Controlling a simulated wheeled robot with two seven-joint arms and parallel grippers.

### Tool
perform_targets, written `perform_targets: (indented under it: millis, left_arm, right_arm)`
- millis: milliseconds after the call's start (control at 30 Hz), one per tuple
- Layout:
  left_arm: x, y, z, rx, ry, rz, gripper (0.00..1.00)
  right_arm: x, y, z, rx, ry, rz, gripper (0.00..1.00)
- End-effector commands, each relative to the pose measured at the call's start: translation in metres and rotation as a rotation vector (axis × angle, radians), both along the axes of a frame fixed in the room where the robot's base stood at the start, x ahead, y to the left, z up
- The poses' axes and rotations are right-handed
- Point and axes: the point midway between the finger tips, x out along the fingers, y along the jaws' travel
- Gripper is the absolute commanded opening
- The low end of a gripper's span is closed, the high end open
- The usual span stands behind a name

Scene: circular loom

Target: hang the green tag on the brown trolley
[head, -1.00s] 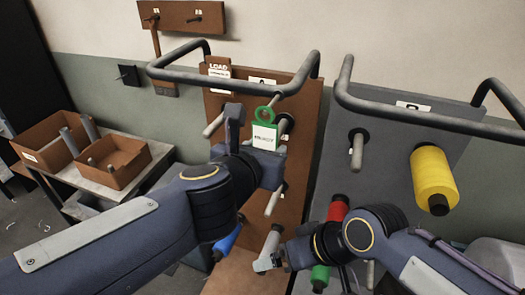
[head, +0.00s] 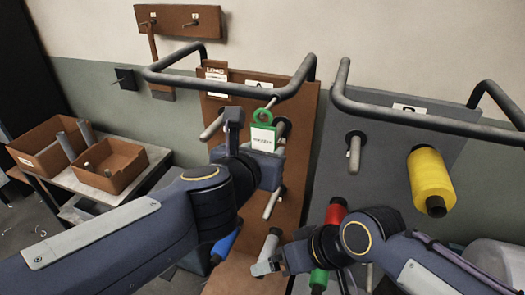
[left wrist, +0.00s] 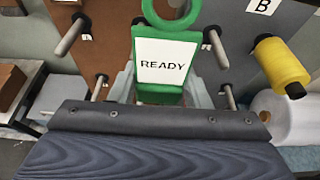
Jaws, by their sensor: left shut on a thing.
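The green tag (head: 263,136) has a ring at its top and a white face reading READY. My left gripper (head: 250,143) is shut on the tag and holds it upright, ring up, in front of the brown trolley (head: 300,150), marked A. The tag also shows large in the left wrist view (left wrist: 166,62). A small hook or peg tip (head: 271,102) shows just by the ring; I cannot tell whether they touch. My right gripper (head: 264,267) is low, by a grey cylinder (head: 270,243); its jaws are unclear.
A grey trolley (head: 385,160), marked B, stands to the right with a yellow spool (head: 432,182) and a red spool (head: 337,209). Pegs (head: 212,126) and a handle bar (head: 225,84) stick out of the brown trolley. Brown boxes (head: 110,166) sit on a table at left.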

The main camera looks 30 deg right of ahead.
Motion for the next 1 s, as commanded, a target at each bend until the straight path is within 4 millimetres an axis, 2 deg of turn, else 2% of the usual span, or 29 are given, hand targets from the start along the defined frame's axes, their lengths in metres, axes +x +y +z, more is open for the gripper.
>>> perform_targets:
  millis: [267,300,467,767,1000]
  left_arm:
    - [0.0,0.0,-0.002,0.002,0.001,0.001,0.16]
    - [0.0,0.0,-0.002,0.002,0.001,0.001,0.47]
    - [0.0,0.0,-0.002,0.002,0.001,0.001,0.68]
    - [-0.001,0.001,-0.001,0.0,0.001,0.0,0.69]
    - [-0.015,0.017,0.007,-0.002,0.0,-0.001,0.69]
  right_arm:
    - [0.0,0.0,-0.001,0.0,0.0,0.0,0.93]
    - [0.0,0.0,-0.001,0.0,0.0,0.0,0.93]
    - [0.0,0.0,-0.001,0.0,0.0,0.0,0.93]
    - [0.0,0.0,-0.001,0.0,0.0,0.0,0.93]
    - [0.0,0.0,0.003,0.0,0.0,0.0,0.93]
